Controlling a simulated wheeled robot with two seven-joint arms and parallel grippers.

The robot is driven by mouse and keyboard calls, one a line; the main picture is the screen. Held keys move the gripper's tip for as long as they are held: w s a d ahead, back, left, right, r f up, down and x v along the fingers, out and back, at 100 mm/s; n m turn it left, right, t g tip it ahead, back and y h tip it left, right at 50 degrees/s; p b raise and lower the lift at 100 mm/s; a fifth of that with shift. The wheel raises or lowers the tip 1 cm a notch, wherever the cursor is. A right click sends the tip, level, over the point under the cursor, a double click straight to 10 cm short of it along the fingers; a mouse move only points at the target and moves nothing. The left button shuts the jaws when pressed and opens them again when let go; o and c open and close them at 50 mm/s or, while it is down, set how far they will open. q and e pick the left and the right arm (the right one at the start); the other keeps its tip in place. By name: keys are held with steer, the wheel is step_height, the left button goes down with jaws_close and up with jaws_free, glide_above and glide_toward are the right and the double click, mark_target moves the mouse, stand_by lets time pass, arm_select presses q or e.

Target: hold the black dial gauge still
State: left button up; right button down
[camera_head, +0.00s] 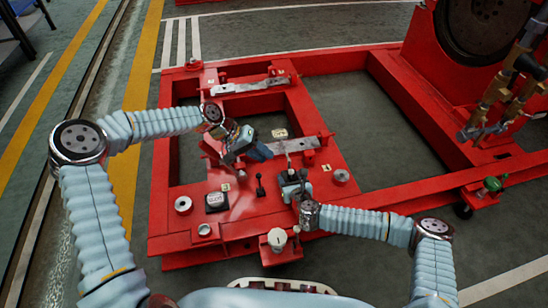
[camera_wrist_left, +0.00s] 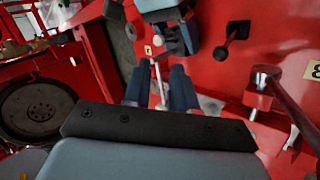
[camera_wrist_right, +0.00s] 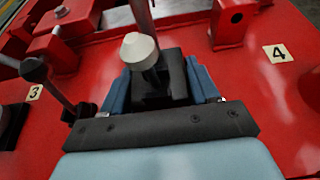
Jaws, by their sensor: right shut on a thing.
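The black dial gauge appears as a black block-like body (camera_wrist_right: 152,90) under a pale cone-shaped knob (camera_wrist_right: 138,48) in the right wrist view; I cannot make out a dial face. My right gripper (camera_head: 293,180) is shut on this body, one blue finger on each side, low over the red plate. In the left wrist view, the right gripper shows at the top with a thin stem and pale knob (camera_wrist_left: 157,40) beside it. My left gripper (camera_head: 264,153) is open, up and left of the right one. Its fingers (camera_wrist_left: 165,88) are apart, with the stem visible between them; contact is unclear.
The red frame (camera_head: 330,200) carries a black-knobbed lever (camera_head: 259,184), a black square box (camera_head: 216,201), metal rings (camera_head: 183,204) and a cream knob (camera_head: 277,237) on a front bracket. Brass pipework (camera_head: 495,95) stands at right. The frame's right opening is empty.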

arm_select(q)
steer(key=d+f, duration=0.1)
steer(key=d, duration=0.1)
steer(key=d+g+y, duration=0.1)
steer(key=d, duration=0.1)
steer(key=d+f+g+y, duration=0.1)
steer(key=d, duration=0.1)
steer(key=shift+w+d+f, duration=0.25)
steer(key=shift+d+f, duration=0.05)
steer(key=shift+d, duration=0.05)
jaws_close()
steer(key=s+d+r+t+y, duration=0.15)
steer(key=d+r+y, duration=0.35)
steer(key=d+y, duration=0.7)
steer(key=w+a+f+h, duration=0.1)
steer(key=a+f, duration=0.5)
steer(key=f, duration=0.3)
steer(key=shift+w, duration=0.2)
steer(key=shift+a+f, duration=0.1)
